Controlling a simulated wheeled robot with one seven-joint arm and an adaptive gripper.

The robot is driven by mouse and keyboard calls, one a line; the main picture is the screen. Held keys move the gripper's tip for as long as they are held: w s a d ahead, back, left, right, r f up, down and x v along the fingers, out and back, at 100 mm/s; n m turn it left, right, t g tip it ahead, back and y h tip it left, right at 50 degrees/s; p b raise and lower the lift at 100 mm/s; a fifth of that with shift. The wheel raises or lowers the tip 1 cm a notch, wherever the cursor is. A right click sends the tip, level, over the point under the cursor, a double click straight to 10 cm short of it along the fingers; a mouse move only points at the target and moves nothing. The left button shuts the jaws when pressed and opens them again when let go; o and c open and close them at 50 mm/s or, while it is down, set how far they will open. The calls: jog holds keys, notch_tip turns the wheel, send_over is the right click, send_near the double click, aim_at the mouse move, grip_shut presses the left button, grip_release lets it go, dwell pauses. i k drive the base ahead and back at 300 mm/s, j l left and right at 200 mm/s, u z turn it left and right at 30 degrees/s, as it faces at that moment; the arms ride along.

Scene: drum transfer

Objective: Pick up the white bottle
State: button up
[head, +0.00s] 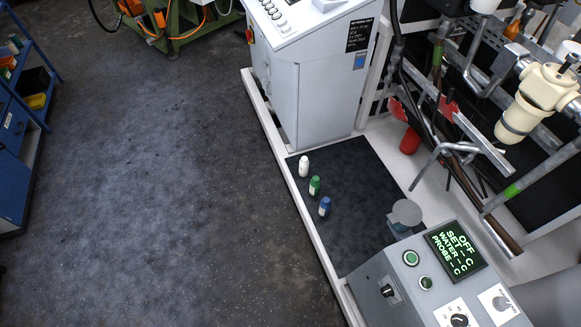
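The white bottle (303,167) stands upright on a dark mat (352,174), near the mat's left edge and close to the base of a light grey cabinet. A green bottle (314,186) and a blue bottle (324,207) stand upright on the same mat, in a slanting row with it, nearer to me. The white bottle is the farthest of the row, and nothing covers it. My gripper is not in view.
A white frame edge (299,200) runs along the mat's left side. The grey cabinet (312,75) stands behind the bottles. A control box (440,283), pipes (470,150) and a red cup (410,141) are to the right. The floor (170,190) at left is clear.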

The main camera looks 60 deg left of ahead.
aim_at(304, 163)
jog(key=u, duration=2.1)
jog(key=i+j+z, duration=0.1)
jog(key=z, duration=0.6)
jog(key=i+j+z, duration=0.4)
jog(key=j, duration=0.2)
jog(key=j+z, duration=0.15)
jog(key=j, duration=0.15)
jog(key=i+j+z, duration=0.2)
jog(key=j, duration=0.15)
jog(key=j+z, duration=0.2)
jog(key=j, duration=0.15)
jog(key=i+j, duration=0.1)
jog(key=j, duration=0.35)
jog(key=i+j, duration=0.1)
jog(key=j, duration=0.85)
jog(key=i+j, duration=0.15)
jog(key=j, duration=0.3)
jog(key=i+z, duration=0.05)
